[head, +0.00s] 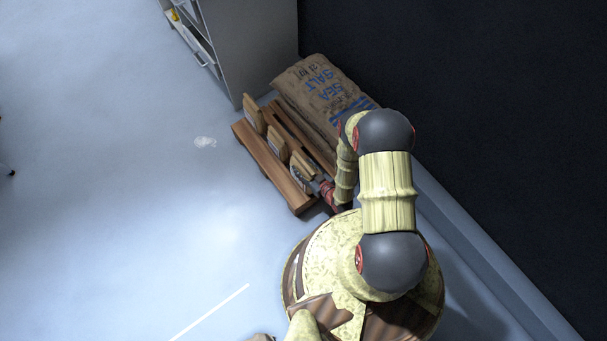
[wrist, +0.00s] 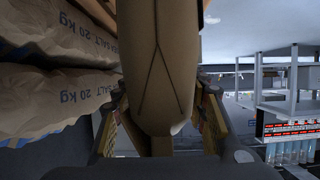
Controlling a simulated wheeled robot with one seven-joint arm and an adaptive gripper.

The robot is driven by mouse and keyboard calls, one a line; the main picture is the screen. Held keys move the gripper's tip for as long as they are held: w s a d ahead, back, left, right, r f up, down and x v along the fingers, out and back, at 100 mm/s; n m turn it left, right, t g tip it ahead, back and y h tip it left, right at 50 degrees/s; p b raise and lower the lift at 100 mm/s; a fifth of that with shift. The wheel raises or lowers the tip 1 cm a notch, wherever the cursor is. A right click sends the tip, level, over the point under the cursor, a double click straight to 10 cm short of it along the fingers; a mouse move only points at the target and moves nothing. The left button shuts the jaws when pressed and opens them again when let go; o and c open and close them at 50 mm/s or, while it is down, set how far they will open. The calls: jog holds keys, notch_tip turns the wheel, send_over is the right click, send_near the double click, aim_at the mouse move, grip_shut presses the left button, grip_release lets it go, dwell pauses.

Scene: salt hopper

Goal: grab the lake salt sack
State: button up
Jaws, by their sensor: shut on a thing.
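In the wrist view a small brown paper sack (wrist: 158,65) fills the middle, with its folded end toward me. My gripper (wrist: 162,112) has a finger on each side of it and is shut on it. No lettering shows on this face, so I cannot read whether it is lake salt. In the head view my gripper (head: 327,190) is at the near end of a wooden pallet, partly hidden by my arm. Several small brown sacks stand in a row there, including a far one (head: 253,113), a middle one (head: 278,144) and one nearest my gripper (head: 304,165).
A large sack printed SEA SALT (head: 318,90) lies behind the row, against the dark wall. Large 20 kg sacks (wrist: 60,85) are stacked at left in the wrist view. The wooden pallet (head: 262,165) borders open floor (head: 150,210). A grey cabinet (head: 245,45) stands beyond.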

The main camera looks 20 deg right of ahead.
jog(key=c, duration=0.6)
grip_shut()
jog(key=shift+w+d+r, duration=0.1)
jog(key=shift+w, duration=0.1)
